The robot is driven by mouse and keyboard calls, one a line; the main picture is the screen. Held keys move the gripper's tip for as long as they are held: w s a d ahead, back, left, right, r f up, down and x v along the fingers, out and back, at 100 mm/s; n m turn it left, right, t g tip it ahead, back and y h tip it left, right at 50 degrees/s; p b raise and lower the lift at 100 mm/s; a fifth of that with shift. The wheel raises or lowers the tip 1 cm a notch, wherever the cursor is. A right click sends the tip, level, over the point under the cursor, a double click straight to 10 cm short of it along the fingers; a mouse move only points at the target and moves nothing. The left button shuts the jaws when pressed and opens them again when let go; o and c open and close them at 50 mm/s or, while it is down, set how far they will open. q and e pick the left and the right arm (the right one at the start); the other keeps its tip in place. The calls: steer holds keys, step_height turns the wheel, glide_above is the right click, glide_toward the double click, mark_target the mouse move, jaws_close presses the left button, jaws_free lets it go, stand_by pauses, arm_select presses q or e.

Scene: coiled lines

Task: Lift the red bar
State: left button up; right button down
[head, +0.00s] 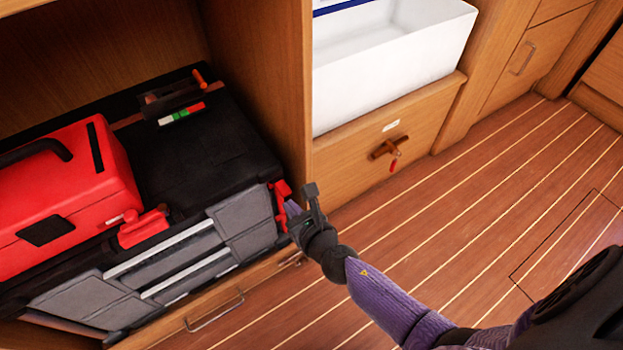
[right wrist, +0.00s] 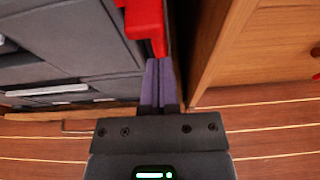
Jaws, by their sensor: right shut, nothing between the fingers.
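A red bar-shaped latch (head: 281,206) is on the right front corner of a grey and black toolbox (head: 245,222). It also shows at the top of the right wrist view (right wrist: 148,25). My right gripper (head: 292,207) is right beside this latch. Its purple fingers (right wrist: 159,64) are closed together and empty, with their tips just below the red part in the wrist view. I cannot tell whether they touch it. A second red latch (head: 143,229) is at the toolbox's front left. My left gripper is not in view.
A red case (head: 75,190) and a small green, white and red piece (head: 181,114) lie on the toolbox. A wooden cabinet wall (head: 262,80) stands close right of it. A white bin (head: 385,70) sits above a drawer (head: 375,140). The plank floor (head: 500,190) is clear.

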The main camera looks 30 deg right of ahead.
arm_select(q)
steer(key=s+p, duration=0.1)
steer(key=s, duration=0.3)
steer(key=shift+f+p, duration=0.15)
steer(key=shift+p, duration=0.2)
arm_select(e)
steer(key=v, duration=1)
steer(key=shift+f, duration=0.2)
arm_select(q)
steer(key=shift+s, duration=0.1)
arm_select(e)
steer(key=shift+s, duration=0.1)
